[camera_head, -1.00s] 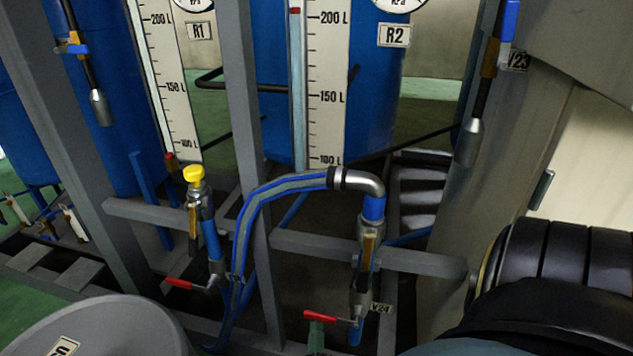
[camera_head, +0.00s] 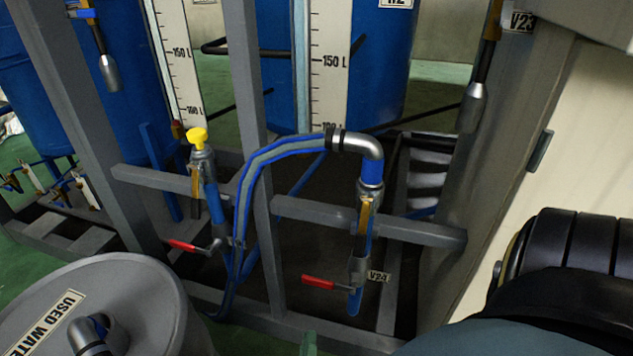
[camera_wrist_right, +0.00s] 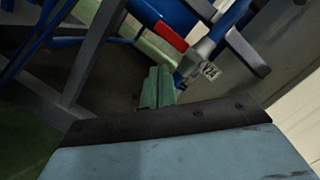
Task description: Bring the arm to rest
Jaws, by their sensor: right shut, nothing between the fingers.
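My right arm comes in at the lower right of the head view. Only the green fingertips of my right gripper (camera_head: 308,344) show there, at the bottom edge, below the red valve handle (camera_head: 318,283). In the right wrist view the green fingers of the gripper (camera_wrist_right: 157,88) are together and empty. They appear left of the V24 tag (camera_wrist_right: 211,70) and below the red handle (camera_wrist_right: 166,36), apart from both as far as I can tell. My left gripper is not in view.
A grey frame (camera_head: 245,90) with crossbars stands ahead, with blue tanks (camera_head: 380,70) behind. A blue-grey hose (camera_head: 245,185) loops to the V24 valve. A used-water drum (camera_head: 150,290) stands at lower left. A grey post (camera_head: 480,160) rises at right.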

